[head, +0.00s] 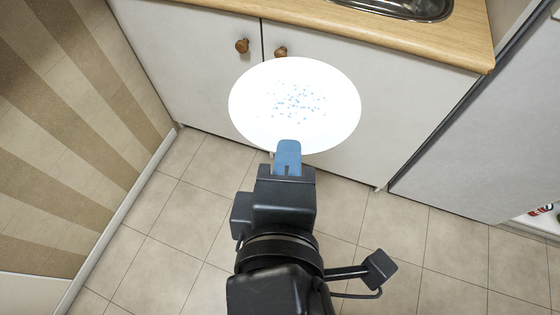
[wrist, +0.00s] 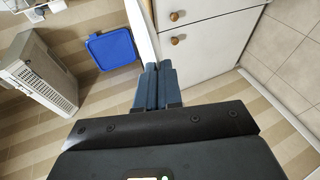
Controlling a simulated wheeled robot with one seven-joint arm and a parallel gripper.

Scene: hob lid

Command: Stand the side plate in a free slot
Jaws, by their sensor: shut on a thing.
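The side plate (head: 295,104) is white with small blue specks in its middle. In the head view it faces the camera, held out in front of the white cabinet doors. My gripper (head: 288,150) is shut on its near rim with blue fingers. In the wrist view the plate (wrist: 140,28) shows nearly edge-on as a white strip running up from my gripper (wrist: 157,72). The far finger is hidden behind the plate in the head view. No rack or slot shows in either view.
A wooden worktop (head: 420,35) with a metal sink (head: 405,8) lies beyond the plate, above the cabinet (head: 190,75). A grey-white appliance (head: 480,140) stands at right. A striped wall (head: 70,130) is at left. The wrist view shows a blue bin (wrist: 112,49) and a grey box-shaped unit (wrist: 38,72).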

